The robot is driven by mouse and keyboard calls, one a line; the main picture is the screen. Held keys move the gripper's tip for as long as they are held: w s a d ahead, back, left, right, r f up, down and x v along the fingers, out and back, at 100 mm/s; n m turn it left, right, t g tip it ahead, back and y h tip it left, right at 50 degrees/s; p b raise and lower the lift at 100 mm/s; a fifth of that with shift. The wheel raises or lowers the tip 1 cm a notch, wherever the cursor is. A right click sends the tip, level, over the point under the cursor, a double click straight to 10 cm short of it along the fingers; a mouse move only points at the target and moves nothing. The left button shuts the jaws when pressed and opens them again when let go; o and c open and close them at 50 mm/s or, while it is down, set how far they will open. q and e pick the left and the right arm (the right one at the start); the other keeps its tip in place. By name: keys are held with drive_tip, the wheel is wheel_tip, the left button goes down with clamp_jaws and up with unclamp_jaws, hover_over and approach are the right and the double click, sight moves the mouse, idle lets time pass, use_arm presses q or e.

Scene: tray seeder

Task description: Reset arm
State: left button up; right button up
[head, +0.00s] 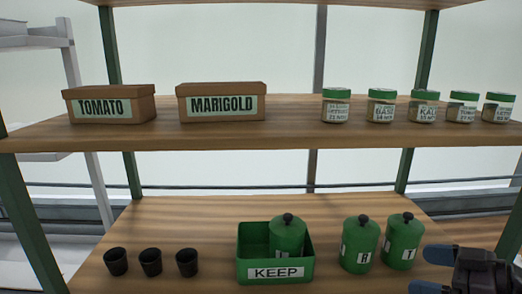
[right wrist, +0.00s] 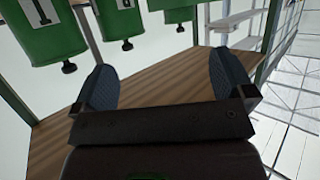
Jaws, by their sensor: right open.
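My right gripper (head: 430,270) shows at the lower right of the head view, beside the lower shelf's right end. Its two blue fingers are apart with nothing between them, as the right wrist view (right wrist: 163,82) also shows. To its left stand two green lidded canisters, one marked R (head: 360,246) and one marked T (head: 403,242). The gripper appears apart from the T canister. In the right wrist view, which looks upside down, green canisters (right wrist: 45,35) hang at the top. My left gripper is not in view.
A green KEEP bin (head: 275,273) holds another green canister (head: 287,237). Several black pots (head: 150,262) stand left of it. The upper shelf (head: 290,134) carries TOMATO (head: 110,104) and MARIGOLD (head: 221,102) boxes and several jars (head: 381,106). Green posts (head: 25,215) frame the shelves.

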drive_tip(key=s+d+f+m+t+h, duration=0.1)
drive_tip(key=d+f+m+t+h, duration=0.15)
drive_tip(key=f, duration=0.75)
drive_tip(key=s+d+f+m+t+h, duration=0.1)
drive_tip(key=s+f+m+h, duration=0.15)
drive_tip(key=f, duration=0.65)
drive_tip(key=s+a+f+m+h, duration=0.1)
drive_tip(key=s+a+f+h, duration=0.1)
drive_tip(key=s+f, duration=0.2)
drive_tip(key=s+a+f+m+g+h, duration=0.1)
drive_tip(key=s+a+f+m+h, duration=0.1)
drive_tip(key=f, duration=0.8)
drive_tip(key=shift+s+a+f+h, duration=0.3)
drive_tip(key=shift+s+a+h, duration=0.3)
drive_tip(key=shift+s, duration=0.5)
drive_tip(key=shift+c, duration=0.5)
